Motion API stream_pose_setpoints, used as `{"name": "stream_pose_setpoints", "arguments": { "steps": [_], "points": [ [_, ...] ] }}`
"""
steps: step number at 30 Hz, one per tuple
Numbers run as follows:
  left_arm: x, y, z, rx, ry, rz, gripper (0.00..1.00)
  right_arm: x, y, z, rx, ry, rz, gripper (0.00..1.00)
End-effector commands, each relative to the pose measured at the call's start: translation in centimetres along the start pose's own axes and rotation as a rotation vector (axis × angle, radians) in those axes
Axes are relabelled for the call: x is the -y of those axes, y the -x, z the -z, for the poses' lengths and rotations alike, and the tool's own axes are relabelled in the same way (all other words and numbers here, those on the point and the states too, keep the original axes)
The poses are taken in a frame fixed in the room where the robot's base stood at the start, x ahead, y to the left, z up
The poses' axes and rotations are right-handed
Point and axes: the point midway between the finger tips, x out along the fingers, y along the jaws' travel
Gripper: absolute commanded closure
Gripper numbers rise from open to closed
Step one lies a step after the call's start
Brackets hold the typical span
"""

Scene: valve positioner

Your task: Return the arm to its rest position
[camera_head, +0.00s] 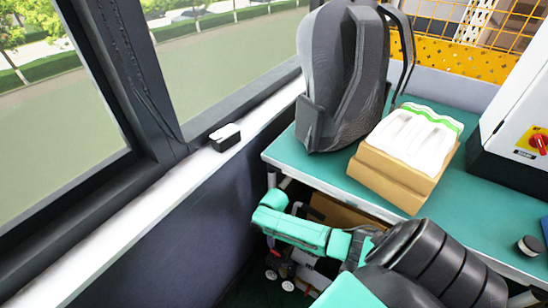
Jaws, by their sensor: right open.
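My right arm comes in from the bottom right, with black ribbed and teal links. Its right gripper (272,208) is at the far left end of the teal links, low beside the front left corner of the green-topped bench (490,215). The gripper is open, and I see nothing held in it. It is partly seen against dark clutter, so its fingertips are hard to make out. My left gripper is not in view.
A grey backpack (345,80) and a cardboard box (395,180) with white contents stand on the bench. A white cabinet with a red knob (538,143) is at the right. A small black-and-white device (225,137) sits on the window sill (130,220).

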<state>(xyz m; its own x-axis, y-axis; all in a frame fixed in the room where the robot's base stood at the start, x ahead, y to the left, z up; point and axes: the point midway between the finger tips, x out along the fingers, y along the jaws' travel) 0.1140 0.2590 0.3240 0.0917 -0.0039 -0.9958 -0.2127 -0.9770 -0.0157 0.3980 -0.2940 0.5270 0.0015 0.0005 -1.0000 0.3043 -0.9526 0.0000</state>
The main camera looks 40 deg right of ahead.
Motion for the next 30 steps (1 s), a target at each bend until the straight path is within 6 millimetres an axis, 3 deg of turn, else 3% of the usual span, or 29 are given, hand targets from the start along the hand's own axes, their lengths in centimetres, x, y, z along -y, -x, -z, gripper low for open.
{"name": "stream_pose_setpoints", "arguments": {
  "steps": [1,6,22,26,29,30],
  "points": [
    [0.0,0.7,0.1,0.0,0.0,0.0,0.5,0.0,1.4,-0.1,0.0,0.001,0.0,0.57],
    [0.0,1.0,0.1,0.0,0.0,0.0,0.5,0.0,2.9,0.0,0.001,-0.001,0.0,0.57],
    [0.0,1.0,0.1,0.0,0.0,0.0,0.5,0.0,2.6,-0.1,0.0,-0.004,0.001,0.57],
    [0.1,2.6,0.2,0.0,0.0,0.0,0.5,0.1,-0.8,-2.6,-0.027,-0.07,-0.008,0.57],
    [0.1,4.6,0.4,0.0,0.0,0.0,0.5,1.3,-6.0,-8.4,-0.059,-0.131,-0.038,0.57],
    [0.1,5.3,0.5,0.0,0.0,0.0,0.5,2.5,-7.9,-11.4,-0.066,-0.14,-0.048,0.57]
  ]
}}
